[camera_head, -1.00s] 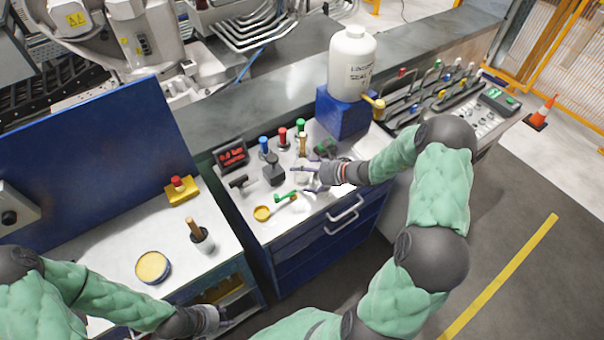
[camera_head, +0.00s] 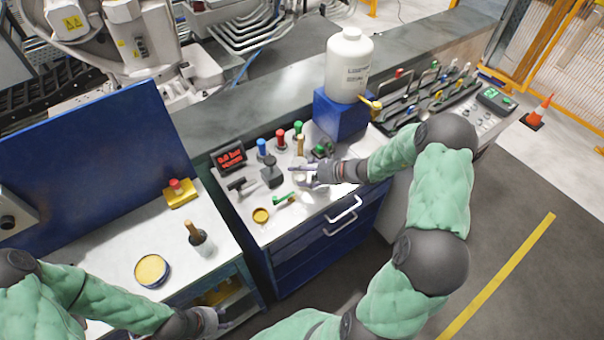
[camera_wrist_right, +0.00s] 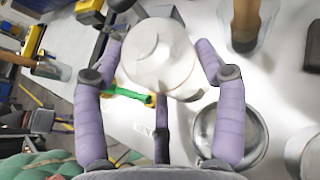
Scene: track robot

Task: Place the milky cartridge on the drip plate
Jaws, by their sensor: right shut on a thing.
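The milky cartridge (camera_wrist_right: 160,58) is a whitish round body between the purple fingers of my right gripper (camera_wrist_right: 165,75) in the right wrist view. The gripper is shut on it, above the white worktop. In the head view my right gripper (camera_head: 303,174) is over the middle cabinet's top, partly hiding the cartridge. A round metal dish (camera_wrist_right: 240,138), possibly the drip plate, lies right of and below the cartridge in the wrist view, apart from it. My left gripper (camera_head: 212,320) is low beside the left bench; its fingers are unclear.
A green-handled tool (camera_head: 284,197) and a small yellow tin (camera_head: 261,215) lie near the cabinet's front. Red, blue and green-topped items and a red-lit display (camera_head: 231,157) stand behind. A large white bottle (camera_head: 348,65) stands on a blue block (camera_head: 341,115) at the right.

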